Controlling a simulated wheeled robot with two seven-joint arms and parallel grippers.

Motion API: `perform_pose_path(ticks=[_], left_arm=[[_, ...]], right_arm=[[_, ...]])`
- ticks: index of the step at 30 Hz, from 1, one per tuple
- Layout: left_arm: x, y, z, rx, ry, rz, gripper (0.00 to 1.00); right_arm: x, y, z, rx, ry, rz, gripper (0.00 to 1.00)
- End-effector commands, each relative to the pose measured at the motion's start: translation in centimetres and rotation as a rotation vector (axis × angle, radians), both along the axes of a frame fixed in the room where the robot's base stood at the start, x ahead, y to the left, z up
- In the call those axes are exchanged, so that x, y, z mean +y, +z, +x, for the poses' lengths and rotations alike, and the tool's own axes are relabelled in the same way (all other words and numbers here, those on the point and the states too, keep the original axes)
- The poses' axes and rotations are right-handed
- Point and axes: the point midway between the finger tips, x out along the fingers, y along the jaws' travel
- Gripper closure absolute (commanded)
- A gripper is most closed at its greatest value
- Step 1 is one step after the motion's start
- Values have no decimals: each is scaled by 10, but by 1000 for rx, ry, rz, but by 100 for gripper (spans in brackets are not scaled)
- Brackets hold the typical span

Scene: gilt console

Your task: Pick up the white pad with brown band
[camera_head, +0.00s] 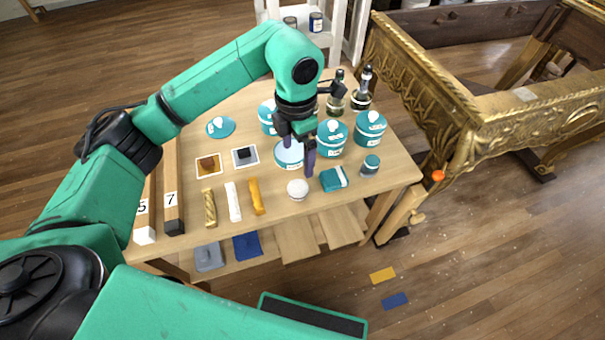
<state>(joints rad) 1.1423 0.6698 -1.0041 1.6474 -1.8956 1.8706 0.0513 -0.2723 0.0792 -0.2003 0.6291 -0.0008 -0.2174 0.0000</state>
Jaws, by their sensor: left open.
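A small round white pad (297,188) lies near the front edge of the wooden table, left of a teal block with a white band. A brown band on it is too small to make out clearly. My left gripper (299,158) points down with its dark fingers apart and nothing visible between them. It is behind and above the pad, in front of an open teal tin (288,154) that it partly hides. My right gripper is not in view.
The teal-and-white block (334,179) and a small teal-lidded jar (370,166) stand right of the pad. Yellow, white and gold sticks (233,201) lie to its left. Teal tins (332,139) and dark bottles (361,91) stand behind. The gilt console (410,75) is at the right.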

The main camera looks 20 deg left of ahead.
Motion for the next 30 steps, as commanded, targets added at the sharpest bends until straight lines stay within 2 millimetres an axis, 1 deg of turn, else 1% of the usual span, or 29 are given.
perform_pose_path(ticks=[4, 7, 10, 14, 16, 19, 21, 26, 27, 29, 30], left_arm=[[0, -39, -2, 7, 0, 1, 0], [0, -63, -2, 6, -1, 0, 0], [0, -77, -2, 3, 0, 0, 0], [1, -95, -4, 4, -1, 0, 0], [2, -109, -5, 5, 0, -1, 0], [2, -127, -5, 3, 0, 0, 0], [2, -132, -4, 1, -1, -1, 0], [2, -133, -4, 0, -2, -1, 0], [2, -133, -4, 0, -2, -1, 8], [2, -133, -4, 0, -2, -1, 31], [2, -133, -4, 1, -2, -1, 46]], right_arm=[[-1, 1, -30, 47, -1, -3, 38], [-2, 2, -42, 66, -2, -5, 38], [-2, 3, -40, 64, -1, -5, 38], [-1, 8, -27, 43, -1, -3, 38], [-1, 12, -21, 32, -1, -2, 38], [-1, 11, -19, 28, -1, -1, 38], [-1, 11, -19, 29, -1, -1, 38], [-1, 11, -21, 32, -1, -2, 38], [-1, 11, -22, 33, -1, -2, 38], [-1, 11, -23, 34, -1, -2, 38], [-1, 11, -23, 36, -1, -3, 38]])
